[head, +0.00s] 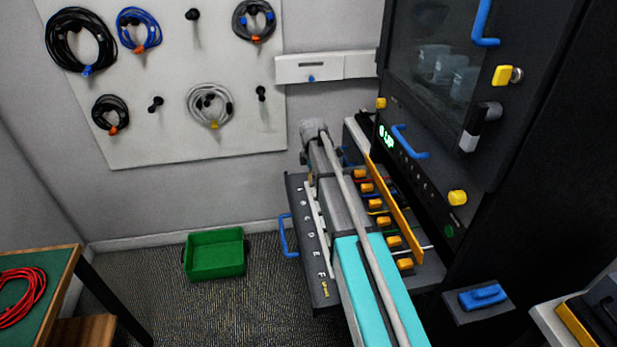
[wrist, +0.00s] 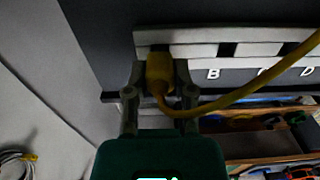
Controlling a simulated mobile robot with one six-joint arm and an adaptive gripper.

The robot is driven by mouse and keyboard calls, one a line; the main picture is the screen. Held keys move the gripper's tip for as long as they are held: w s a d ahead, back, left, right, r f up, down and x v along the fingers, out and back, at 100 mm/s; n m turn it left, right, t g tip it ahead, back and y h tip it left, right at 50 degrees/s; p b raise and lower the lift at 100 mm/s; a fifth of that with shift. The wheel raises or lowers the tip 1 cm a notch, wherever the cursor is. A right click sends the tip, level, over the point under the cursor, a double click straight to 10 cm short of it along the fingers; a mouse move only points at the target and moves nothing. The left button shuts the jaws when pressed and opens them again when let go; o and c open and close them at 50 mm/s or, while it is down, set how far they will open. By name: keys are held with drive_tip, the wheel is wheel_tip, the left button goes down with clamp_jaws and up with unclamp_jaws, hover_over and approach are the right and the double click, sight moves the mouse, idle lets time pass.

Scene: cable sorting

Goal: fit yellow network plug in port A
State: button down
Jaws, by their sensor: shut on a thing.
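My gripper (wrist: 160,84) is shut on the yellow network plug (wrist: 159,68) in the wrist view, one finger on each side. The plug is at the left end of the pale port strip (wrist: 200,36), left of the letter B. The A mark and port A are hidden behind the plug and fingers, so I cannot tell how deep the plug sits. Its yellow cable (wrist: 240,93) loops below the plug and rises to the right across the strip. In the head view my arm covers part of the lettered panel (head: 317,285), and plug and fingers cannot be made out there.
Dark openings show in the strip above B and C. Several orange tabs (head: 376,204) line the panel's right side beside a yellow bar (head: 395,210). The dark cabinet (head: 440,90) stands at the right. A green bin (head: 215,270) is on the floor. Coiled cables hang on the wall board (head: 160,140).

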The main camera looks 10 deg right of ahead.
drive_tip(key=shift+f+b, duration=0.4)
idle(0.4)
idle(0.4)
drive_tip(key=shift+c, duration=1.9)
unclamp_jaws()
drive_tip(key=o, duration=0.4)
drive_tip(key=shift+r, duration=0.1)
drive_tip(key=shift+r+p, duration=3.4)
drive_tip(key=shift+p, duration=0.15)
